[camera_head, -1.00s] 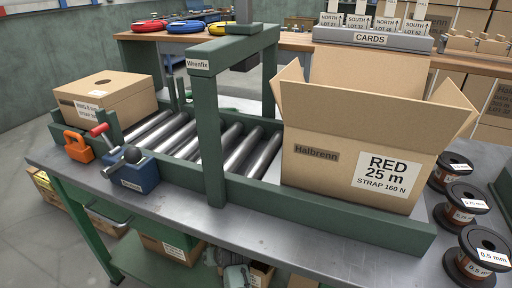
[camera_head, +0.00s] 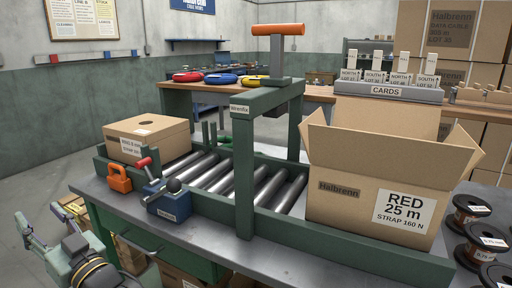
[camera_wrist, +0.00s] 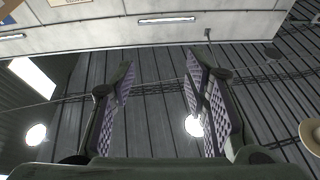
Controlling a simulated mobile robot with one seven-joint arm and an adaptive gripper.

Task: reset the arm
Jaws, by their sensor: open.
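My gripper (camera_wrist: 160,72) is open and empty in the wrist view, its two ridged pads wide apart. It points up at the dark ceiling and bright lamps. In the head view my gripper (camera_head: 34,226) shows at the lower left, in front of the bench's left end and apart from everything on it.
The bench (camera_head: 115,195) holds a roller track (camera_head: 228,180) under a green frame (camera_head: 243,170). A closed carton (camera_head: 150,140) is at left, an open RED 25 m carton (camera_head: 340,210) at right. An orange padlock (camera_head: 119,178), a blue clamp block (camera_head: 168,200) and spools (camera_head: 472,212) stand nearby.

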